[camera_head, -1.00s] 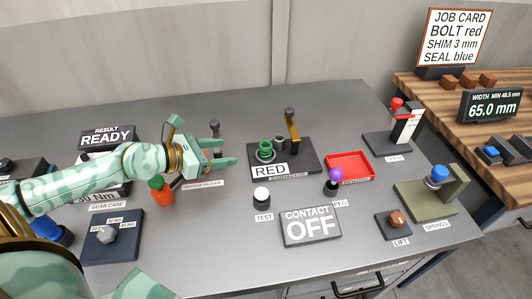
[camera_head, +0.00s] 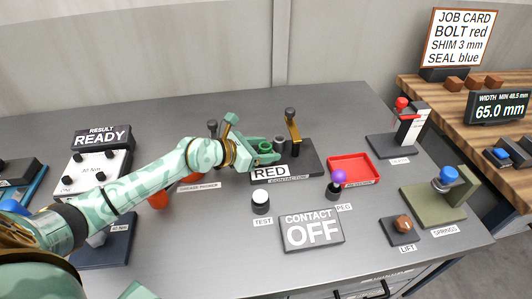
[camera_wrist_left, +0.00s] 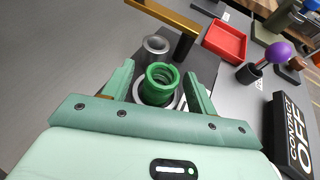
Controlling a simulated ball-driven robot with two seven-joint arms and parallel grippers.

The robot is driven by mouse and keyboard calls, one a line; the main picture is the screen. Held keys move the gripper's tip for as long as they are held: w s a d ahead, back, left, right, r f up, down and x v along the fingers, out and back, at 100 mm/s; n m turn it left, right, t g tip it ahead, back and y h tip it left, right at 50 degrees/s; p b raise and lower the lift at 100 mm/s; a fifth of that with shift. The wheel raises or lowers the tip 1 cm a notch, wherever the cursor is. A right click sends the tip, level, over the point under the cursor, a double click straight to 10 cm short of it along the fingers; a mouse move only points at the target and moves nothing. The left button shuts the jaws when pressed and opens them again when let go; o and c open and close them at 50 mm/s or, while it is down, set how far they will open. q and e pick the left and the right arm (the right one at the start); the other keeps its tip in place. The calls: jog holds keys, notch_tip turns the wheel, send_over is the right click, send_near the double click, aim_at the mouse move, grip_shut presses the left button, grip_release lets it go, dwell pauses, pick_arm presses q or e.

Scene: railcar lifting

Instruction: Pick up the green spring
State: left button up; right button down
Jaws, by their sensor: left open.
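The green spring (camera_head: 265,147) stands upright in a round holder on the dark contactor base, behind the RED label. In the left wrist view the green spring (camera_wrist_left: 161,82) shows as a coil between the two fingers. My left gripper (camera_head: 264,155) is open, with its fingers on either side of the spring. In the left wrist view the left gripper (camera_wrist_left: 160,92) shows a gap between each finger and the spring.
A grey cylinder (camera_wrist_left: 156,46) stands just behind the spring, and a brass lever (camera_head: 293,128) rises beside it. A red tray (camera_head: 352,169), a purple-topped peg (camera_head: 338,177) and the CONTACT OFF panel (camera_head: 312,230) are to the right and front. Grey bench is clear behind.

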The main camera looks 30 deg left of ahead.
pick_arm(q)
jog(key=c, duration=1.1)
jog(key=shift+s+r, duration=0.1)
